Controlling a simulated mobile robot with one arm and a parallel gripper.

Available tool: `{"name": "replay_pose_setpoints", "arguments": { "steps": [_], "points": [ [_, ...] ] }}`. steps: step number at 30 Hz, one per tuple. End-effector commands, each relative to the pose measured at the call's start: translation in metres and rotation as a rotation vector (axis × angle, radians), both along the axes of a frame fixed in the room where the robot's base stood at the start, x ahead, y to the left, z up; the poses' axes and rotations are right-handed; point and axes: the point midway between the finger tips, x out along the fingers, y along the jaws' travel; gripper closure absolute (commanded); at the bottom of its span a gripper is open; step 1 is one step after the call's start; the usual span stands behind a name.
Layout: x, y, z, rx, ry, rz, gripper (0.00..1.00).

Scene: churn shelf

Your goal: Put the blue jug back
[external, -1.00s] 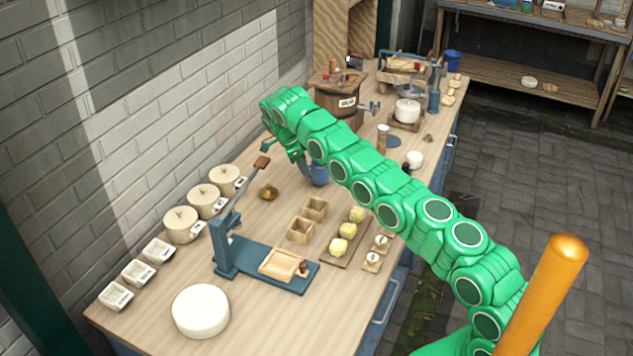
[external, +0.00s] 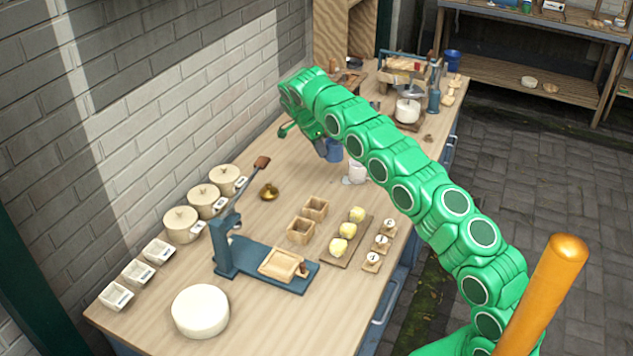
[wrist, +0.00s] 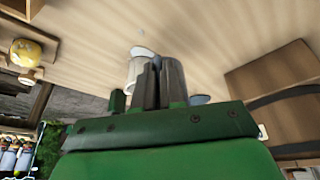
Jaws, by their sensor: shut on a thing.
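The blue jug (external: 334,151) shows below the end of my arm, over the back half of the bench. My gripper (external: 321,146) is shut on it; the fingers are largely hidden by my arm. I cannot tell whether the jug's base touches the bench. A white mug (external: 357,172) stands just to the right and in front of the jug. In the wrist view my closed gripper fingers (wrist: 161,80) are at the centre, the white mug (wrist: 134,68) shows beside them, and a small blue-grey edge (wrist: 200,99), likely the jug, peeks out at right.
My arm covers most of the wooden churn. A brass bell (external: 268,191), wooden boxes (external: 301,231), a butter board (external: 346,247) and a blue press (external: 262,264) stand nearer. White pots (external: 204,199) line the wall. The bench between bell and churn is clear.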

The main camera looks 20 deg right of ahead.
Motion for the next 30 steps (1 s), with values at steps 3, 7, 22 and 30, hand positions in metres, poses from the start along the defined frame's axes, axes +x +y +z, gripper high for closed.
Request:
{"name": "replay_pose_setpoints", "arguments": {
  "steps": [3,7,22,30],
  "points": [
    [0.001,-0.014,0.015,0.000,-0.006,0.064,1.00],
    [-0.001,-0.029,0.026,-0.001,0.000,0.136,1.00],
    [-0.015,-0.077,0.068,0.002,-0.002,0.426,1.00],
    [-0.030,-0.100,0.087,0.004,0.003,0.593,1.00]
  ]
}}
